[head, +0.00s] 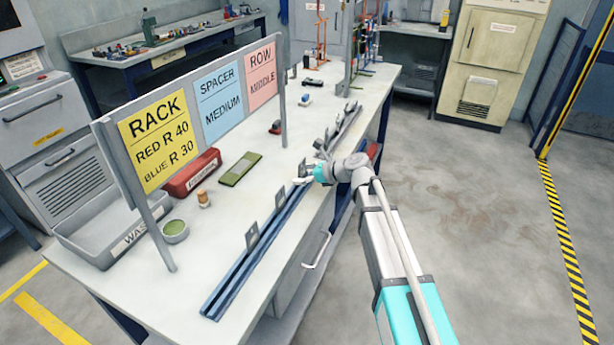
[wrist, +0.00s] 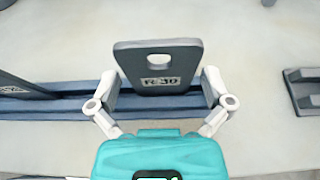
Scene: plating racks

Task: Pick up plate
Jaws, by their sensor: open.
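A dark grey plate (wrist: 158,60) with an oval hole and a small label, hard to read, stands upright in a blue slotted rail (wrist: 60,107). My gripper (wrist: 160,90) is open, with one white finger at each side of this plate and no clear grip on it. In the head view my gripper (head: 303,179) is over the far part of the blue rail (head: 232,285), partly hiding the plate there. Two more grey plates, a nearer one (head: 251,238) and a middle one (head: 280,203), stand in the same rail.
A sign board (head: 160,140) stands behind the rail. A grey waste bin (head: 105,245), a red box (head: 190,175), a green block (head: 240,169) and a small bowl (head: 175,231) are on the bench. Another rack (head: 345,120) with plates lies beyond my gripper.

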